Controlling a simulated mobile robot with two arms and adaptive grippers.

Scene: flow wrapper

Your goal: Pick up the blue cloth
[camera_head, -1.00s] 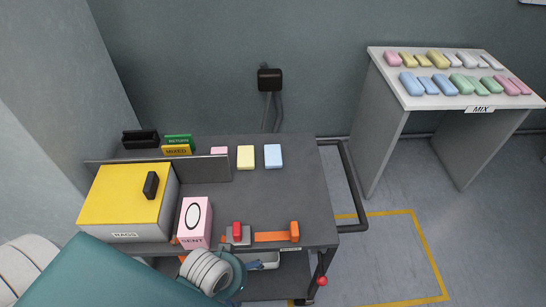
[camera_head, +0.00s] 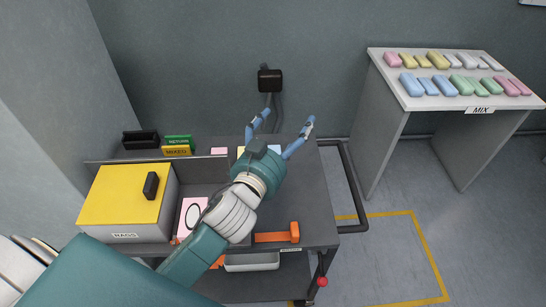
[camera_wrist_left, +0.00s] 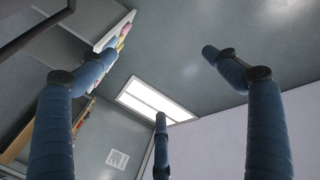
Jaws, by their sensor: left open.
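A pale blue folded piece, which looks like the blue cloth (camera_head: 274,148), lies on the grey cart top (camera_head: 312,205) in the head view, mostly hidden behind my left gripper. A sliver of a yellow piece (camera_head: 240,151) shows to its left. My left gripper (camera_head: 287,118) is over the back of the cart with its blue fingers spread and empty, pointing away toward the wall. The left wrist view shows the open fingers (camera_wrist_left: 160,60) with nothing between them. I cannot tell the gripper's height above the cloth. My right gripper is not in view.
A bin labelled RAGS with a yellow lid (camera_head: 125,200) stands at the cart's left. A pink SENT box (camera_head: 190,215) is partly hidden by my arm. An orange-handled tool (camera_head: 275,237) lies at the front. The MIX table (camera_head: 405,95) at right holds several coloured pieces.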

